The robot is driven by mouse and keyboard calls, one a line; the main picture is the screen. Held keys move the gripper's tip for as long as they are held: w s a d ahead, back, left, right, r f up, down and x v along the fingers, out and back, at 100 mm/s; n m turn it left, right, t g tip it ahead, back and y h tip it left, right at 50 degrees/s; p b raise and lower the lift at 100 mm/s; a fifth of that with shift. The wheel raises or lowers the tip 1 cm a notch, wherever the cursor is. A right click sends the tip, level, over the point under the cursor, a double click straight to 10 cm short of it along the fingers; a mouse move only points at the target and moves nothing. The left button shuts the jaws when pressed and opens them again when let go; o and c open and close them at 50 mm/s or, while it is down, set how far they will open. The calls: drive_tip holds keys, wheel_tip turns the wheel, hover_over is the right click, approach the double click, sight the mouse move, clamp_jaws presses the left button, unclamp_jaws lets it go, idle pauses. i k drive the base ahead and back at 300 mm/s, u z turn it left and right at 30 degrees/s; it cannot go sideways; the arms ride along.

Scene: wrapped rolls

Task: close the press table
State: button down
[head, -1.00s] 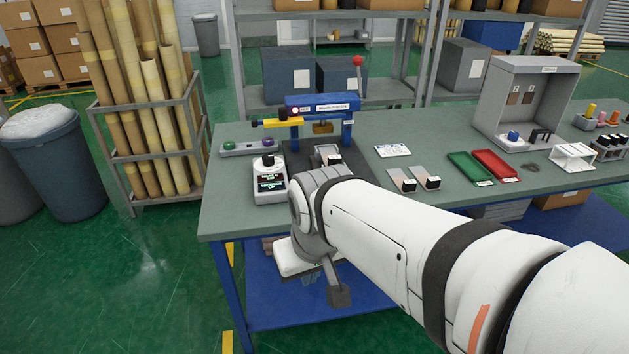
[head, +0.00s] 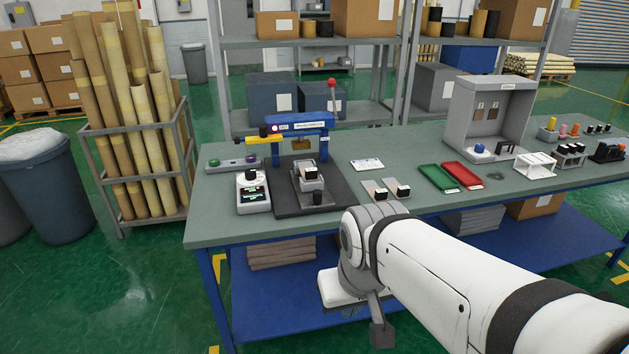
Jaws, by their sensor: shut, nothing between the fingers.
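The blue press (head: 303,128) stands on the bench, with a brass-coloured ram block (head: 301,144) under its crossbar and a red-knobbed lever at its right. The press table (head: 309,184), a grey carriage, sits on a black base plate (head: 338,192). It is out in front of the press frame, not under the ram. A block with a white face lies on it, and a dark knob (head: 317,197) stands at its near end. My gripper (head: 373,211) is right of the carriage and nearer to me, apart from it. It is shut and empty, its fingertips mostly hidden by my wrist.
Left of the plate are a white instrument (head: 253,191) and a button box (head: 233,163). To the right are sample plates (head: 386,189), a white card (head: 366,165), green (head: 437,178) and red (head: 462,175) trays and a grey booth (head: 492,115).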

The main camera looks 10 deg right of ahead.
sight(310, 182)
drive_tip(key=z, duration=0.5)
drive_tip(key=i, duration=1)
drive_tip(key=z, duration=0.05)
